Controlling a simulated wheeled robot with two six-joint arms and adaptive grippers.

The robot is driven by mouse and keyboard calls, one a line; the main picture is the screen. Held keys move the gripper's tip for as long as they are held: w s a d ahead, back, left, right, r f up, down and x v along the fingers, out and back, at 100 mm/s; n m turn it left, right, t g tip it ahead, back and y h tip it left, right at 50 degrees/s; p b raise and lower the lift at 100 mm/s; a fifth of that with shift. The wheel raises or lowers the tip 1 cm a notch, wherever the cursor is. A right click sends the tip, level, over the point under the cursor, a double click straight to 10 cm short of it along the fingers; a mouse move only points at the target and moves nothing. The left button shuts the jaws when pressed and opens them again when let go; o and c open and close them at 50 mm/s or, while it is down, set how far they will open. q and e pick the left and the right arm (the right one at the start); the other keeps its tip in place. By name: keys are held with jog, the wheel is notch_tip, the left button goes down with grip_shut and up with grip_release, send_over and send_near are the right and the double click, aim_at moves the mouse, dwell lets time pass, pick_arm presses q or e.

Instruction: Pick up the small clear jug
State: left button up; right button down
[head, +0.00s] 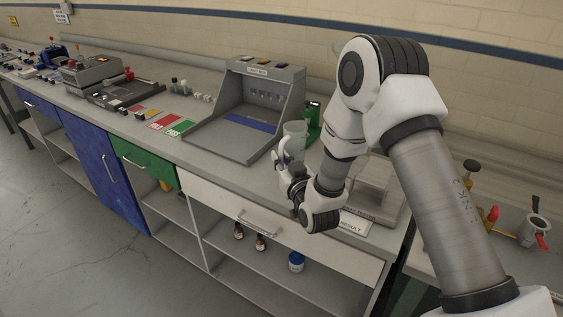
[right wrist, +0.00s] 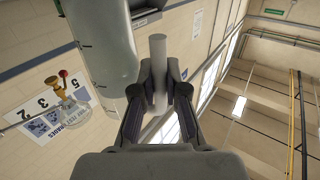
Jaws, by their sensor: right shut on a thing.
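The small clear jug (head: 294,139) is near the front of the grey bench, beside the right side of the grey light booth. In the right wrist view the jug's pale body (right wrist: 102,48) fills the upper left, with its upright handle (right wrist: 158,62) between my fingers. My right gripper (head: 284,158) is shut on the jug's handle, and its two fingers show on both sides of it in the right wrist view (right wrist: 163,85). I cannot tell whether the jug's base touches the bench. My left gripper is not in view.
The light booth (head: 273,79) stands left of the jug. A green object (head: 313,119) is close behind it. A grey plate-like device (head: 374,185) and a result label (head: 351,224) lie right of my gripper. Red and green cards (head: 163,122) lie further left.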

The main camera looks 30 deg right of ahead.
jog(key=s+a+r+p, duration=0.1)
jog(key=s+a+p, duration=0.9)
jog(key=a+p, duration=0.1)
jog(key=shift+a, duration=0.75)
jog(key=shift+w, duration=0.1)
